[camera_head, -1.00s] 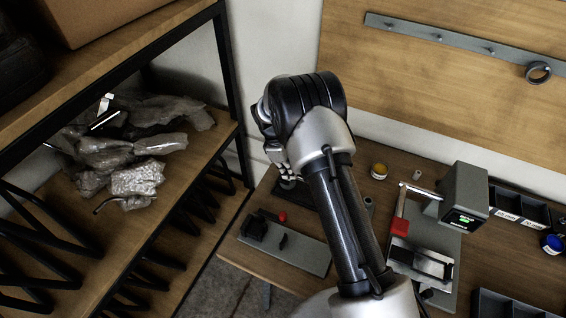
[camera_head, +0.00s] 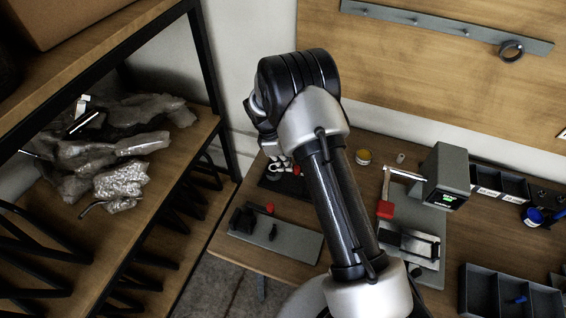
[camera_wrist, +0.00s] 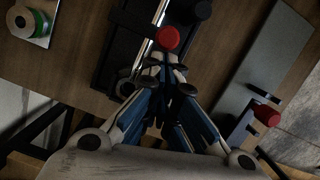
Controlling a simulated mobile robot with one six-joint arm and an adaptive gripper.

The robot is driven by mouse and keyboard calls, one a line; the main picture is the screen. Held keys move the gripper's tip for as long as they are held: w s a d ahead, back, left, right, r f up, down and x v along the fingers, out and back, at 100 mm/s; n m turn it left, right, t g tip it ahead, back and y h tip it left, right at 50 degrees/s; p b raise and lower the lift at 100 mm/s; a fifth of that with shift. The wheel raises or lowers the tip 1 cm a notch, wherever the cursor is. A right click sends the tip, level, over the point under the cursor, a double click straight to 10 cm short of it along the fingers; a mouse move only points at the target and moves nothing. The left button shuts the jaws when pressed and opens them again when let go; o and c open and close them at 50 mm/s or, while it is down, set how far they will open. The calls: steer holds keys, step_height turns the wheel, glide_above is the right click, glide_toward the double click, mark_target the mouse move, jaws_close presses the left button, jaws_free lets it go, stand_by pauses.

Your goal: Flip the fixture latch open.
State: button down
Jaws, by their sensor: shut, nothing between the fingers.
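My gripper (camera_wrist: 163,72) is shut and empty in the wrist view. Its tips are just short of a red round knob (camera_wrist: 168,38) on a black fixture with a bright metal rail (camera_wrist: 145,30); I cannot tell whether they touch. To the right a grey plate (camera_wrist: 250,75) carries black blocks and a second red knob (camera_wrist: 266,115). In the head view that plate (camera_head: 285,240) lies at the table's front left, with its red knob (camera_head: 269,208). The black fixture (camera_head: 273,181) is partly behind my arm. Which part is the latch is unclear.
A grey device (camera_head: 446,172) with a red-handled lever (camera_head: 385,209) stands to the right. Dark bins (camera_head: 505,295) lie at the front right. A shelf with plastic-wrapped items (camera_head: 125,165) stands at the left. A green roll (camera_wrist: 38,22) shows at the wrist view's upper left.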

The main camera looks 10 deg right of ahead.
steer(key=shift+s+d+n, duration=0.2)
steer(key=shift+s+n, duration=0.2)
steer(key=shift+n, duration=0.3)
steer(key=shift+s+d+n+t+y+p, duration=0.2)
steer(key=shift+s+d+n+t+p, duration=0.35)
steer(key=shift+d+n+p, duration=1.5)
steer(key=shift+s+d+n+t+y+p, duration=0.2)
steer(key=shift+s+d+n+t+p, duration=0.4)
steer(key=shift+d+n, duration=1.6)
steer(key=shift+s+d+n+t+y+p, duration=0.2)
steer(key=shift+s+d+n+t+p, duration=0.65)
steer(key=shift+n, duration=2.4)
steer(key=shift+w+d+g+p, duration=0.15)
steer(key=shift+w+g+p, duration=0.25)
steer(key=shift+p, duration=0.3)
